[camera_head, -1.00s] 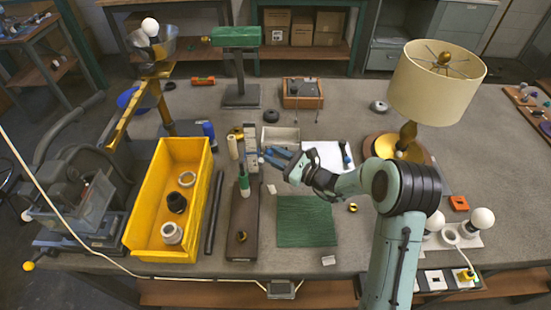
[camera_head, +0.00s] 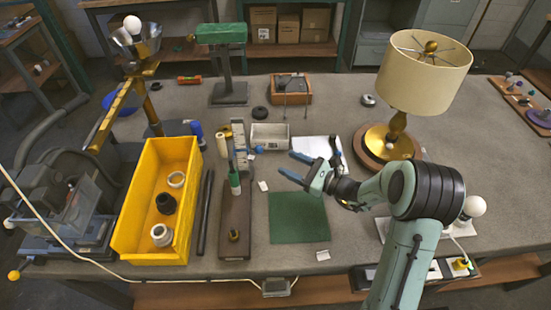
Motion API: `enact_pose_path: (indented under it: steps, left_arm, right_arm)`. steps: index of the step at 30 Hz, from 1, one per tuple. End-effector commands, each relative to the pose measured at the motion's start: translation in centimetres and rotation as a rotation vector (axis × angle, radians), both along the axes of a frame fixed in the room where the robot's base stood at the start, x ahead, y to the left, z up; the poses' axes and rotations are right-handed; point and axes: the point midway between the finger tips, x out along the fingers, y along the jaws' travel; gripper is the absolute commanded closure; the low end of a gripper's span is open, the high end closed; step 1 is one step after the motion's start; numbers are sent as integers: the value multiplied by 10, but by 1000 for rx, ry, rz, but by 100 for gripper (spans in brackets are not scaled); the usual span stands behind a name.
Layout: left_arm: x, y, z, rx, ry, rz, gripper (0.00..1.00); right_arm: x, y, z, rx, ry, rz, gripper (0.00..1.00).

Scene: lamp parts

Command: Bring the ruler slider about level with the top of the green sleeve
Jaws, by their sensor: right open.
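A grey upright ruler (camera_head: 240,140) stands at the back end of a dark wooden board. A small blue piece (camera_head: 258,149) at its right side looks like the ruler slider. The green sleeve (camera_head: 235,182) is upright on a thin rod in front of the ruler. In the picture the blue piece lies higher than the sleeve's top; their true heights are hard to tell. My right gripper (camera_head: 291,166) has its blue fingers apart and empty, to the right of the ruler and clear of it. My left gripper is not in view.
The dark board (camera_head: 235,220) lies between a dark bar (camera_head: 205,210) and a green mat (camera_head: 299,218). A yellow bin (camera_head: 125,225) with several parts is on the left. A grey tray (camera_head: 270,135) is behind the gripper; a shaded lamp (camera_head: 425,75) stands at right.

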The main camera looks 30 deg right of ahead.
Motion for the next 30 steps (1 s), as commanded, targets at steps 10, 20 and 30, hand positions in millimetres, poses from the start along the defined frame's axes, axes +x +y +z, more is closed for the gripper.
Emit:
enact_pose_path:
  steps: [10, 20, 30]
  left_arm:
    - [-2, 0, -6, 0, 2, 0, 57]
    - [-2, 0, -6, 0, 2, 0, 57]
    - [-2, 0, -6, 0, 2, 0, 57]
  right_arm:
    - [-37, -17, 0, 1, 0, 0, 46]
    - [-39, -18, 0, 1, 0, 0, 46]
    - [-38, -18, 0, 0, 0, 0, 46]
